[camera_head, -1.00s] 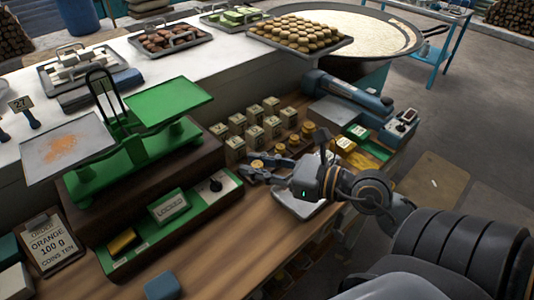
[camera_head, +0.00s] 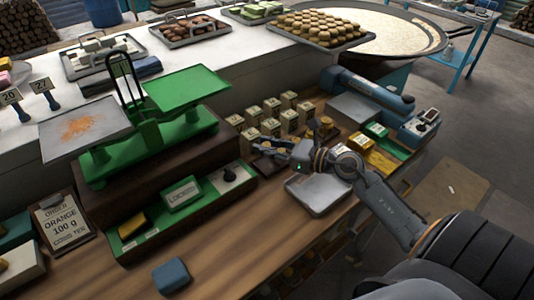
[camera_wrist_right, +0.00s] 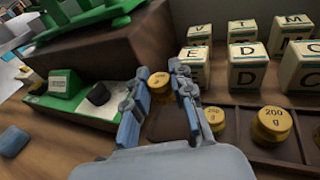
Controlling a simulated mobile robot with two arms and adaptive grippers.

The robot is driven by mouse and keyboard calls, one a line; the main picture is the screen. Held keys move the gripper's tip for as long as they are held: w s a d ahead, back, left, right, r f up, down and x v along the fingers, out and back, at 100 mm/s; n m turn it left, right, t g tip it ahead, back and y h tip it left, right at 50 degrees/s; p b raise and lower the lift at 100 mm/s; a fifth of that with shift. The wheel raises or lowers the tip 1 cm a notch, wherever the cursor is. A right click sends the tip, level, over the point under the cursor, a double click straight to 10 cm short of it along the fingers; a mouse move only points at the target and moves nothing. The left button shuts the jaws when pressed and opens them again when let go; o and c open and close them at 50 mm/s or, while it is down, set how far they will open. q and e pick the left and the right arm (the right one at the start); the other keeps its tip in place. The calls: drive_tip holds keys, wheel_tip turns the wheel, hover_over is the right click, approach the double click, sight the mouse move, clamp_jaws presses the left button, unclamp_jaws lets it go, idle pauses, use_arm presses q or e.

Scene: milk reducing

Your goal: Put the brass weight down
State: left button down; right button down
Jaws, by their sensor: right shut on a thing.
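My right gripper (camera_head: 258,146) is shut on a small brass weight (camera_wrist_right: 160,83), which shows between its fingertips in the right wrist view (camera_wrist_right: 163,80). In the head view the fingers largely hide this weight. The gripper is beside the dark wooden base of the green balance scale (camera_head: 155,125), by the lettered blocks. Other brass weights, one marked 200 g (camera_wrist_right: 272,125), stand in a wooden rack (camera_wrist_right: 285,152) to the right. The scale's left pan (camera_head: 88,128) holds orange powder; its green right pan (camera_head: 188,91) is empty. My left gripper is out of view.
Lettered blocks (camera_head: 272,108) stand behind the gripper. A metal tray (camera_head: 318,197) lies in front of it, near the counter edge. A green box (camera_head: 185,212) with a black knob fronts the scale. A blue block (camera_head: 172,275) lies on bare wood.

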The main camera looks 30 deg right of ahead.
sight(267, 166)
drive_tip(key=shift+f, duration=0.85)
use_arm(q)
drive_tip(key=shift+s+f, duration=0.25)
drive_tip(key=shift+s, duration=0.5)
use_arm(e)
drive_tip(key=shift+f, duration=0.3)
drive_tip(key=shift+s+f+b, duration=0.1)
drive_tip(key=shift+f+b, duration=0.55)
drive_tip(key=shift+b, duration=0.05)
drive_tip(key=c, duration=1.1)
unclamp_jaws()
drive_tip(key=shift+c, duration=0.2)
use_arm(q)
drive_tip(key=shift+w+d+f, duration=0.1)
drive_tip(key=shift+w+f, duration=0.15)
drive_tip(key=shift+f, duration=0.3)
